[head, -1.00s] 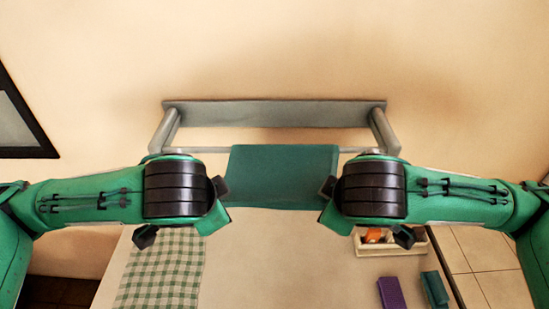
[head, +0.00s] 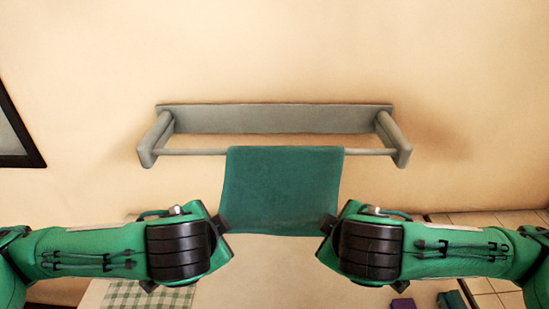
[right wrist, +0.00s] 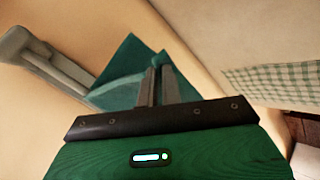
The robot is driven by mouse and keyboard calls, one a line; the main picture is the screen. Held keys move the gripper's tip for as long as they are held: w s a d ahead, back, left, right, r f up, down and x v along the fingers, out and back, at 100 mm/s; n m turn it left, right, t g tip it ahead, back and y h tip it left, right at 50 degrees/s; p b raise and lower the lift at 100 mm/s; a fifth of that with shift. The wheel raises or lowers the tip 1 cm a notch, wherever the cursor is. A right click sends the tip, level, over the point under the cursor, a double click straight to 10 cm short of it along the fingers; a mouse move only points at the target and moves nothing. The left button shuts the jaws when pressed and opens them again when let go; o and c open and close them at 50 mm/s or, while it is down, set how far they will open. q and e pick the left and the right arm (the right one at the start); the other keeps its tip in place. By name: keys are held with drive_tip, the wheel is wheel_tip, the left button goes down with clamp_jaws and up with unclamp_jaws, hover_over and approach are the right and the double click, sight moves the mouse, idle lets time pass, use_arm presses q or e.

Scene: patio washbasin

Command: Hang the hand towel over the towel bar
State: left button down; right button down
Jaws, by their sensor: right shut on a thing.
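The teal hand towel (head: 281,190) is spread flat between my two grippers. Its upper edge lies at the grey towel bar (head: 375,152) and covers the bar's middle; whether any cloth hangs behind the bar is hidden. My left gripper (head: 222,225) is at the towel's lower left corner and appears shut on it. My right gripper (head: 328,225) is shut on the lower right corner. In the right wrist view the right gripper's fingers (right wrist: 159,82) meet the towel (right wrist: 122,70), with the bar (right wrist: 55,72) at the left.
The bar's end brackets (head: 400,143) stand out from the wall on both sides. Below is a pale counter (head: 270,275) with a green checked cloth (head: 150,296), a purple block (head: 403,304) and a teal block (head: 452,300). A dark frame (head: 20,135) hangs at left.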

use_arm(q)
drive_tip(key=shift+a, duration=0.1)
use_arm(e)
drive_tip(key=shift+d, duration=0.1)
use_arm(q)
drive_tip(key=c, duration=1.4)
unclamp_jaws()
use_arm(e)
drive_tip(key=c, duration=1.4)
unclamp_jaws()
use_arm(q)
drive_tip(key=shift+s+f, duration=0.1)
drive_tip(key=shift+s, duration=0.05)
use_arm(e)
drive_tip(key=shift+s, duration=0.15)
